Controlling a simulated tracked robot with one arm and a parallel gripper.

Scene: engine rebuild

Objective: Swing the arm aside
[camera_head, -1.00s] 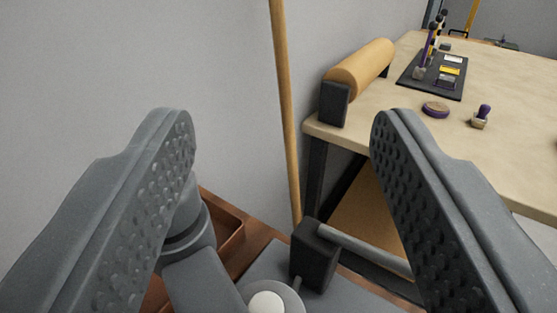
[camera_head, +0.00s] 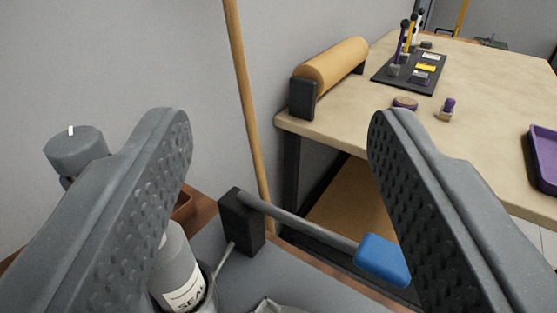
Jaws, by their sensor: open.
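My gripper (camera_head: 280,120) is open, with its two grey, studded fingers wide apart. Nothing is between the fingers. The left finger stands in front of the grey wall and the right finger in front of the table's near edge. The tips are apart from everything I can see.
A wooden table (camera_head: 480,150) carries a tan roll (camera_head: 335,68), a dark tray (camera_head: 412,75) of tools, stamps (camera_head: 446,110) and a purple tray (camera_head: 545,160). Below are a blue-gripped lever (camera_head: 383,258) and a labelled grey bottle (camera_head: 177,270). A wooden pole (camera_head: 245,100) leans at the wall.

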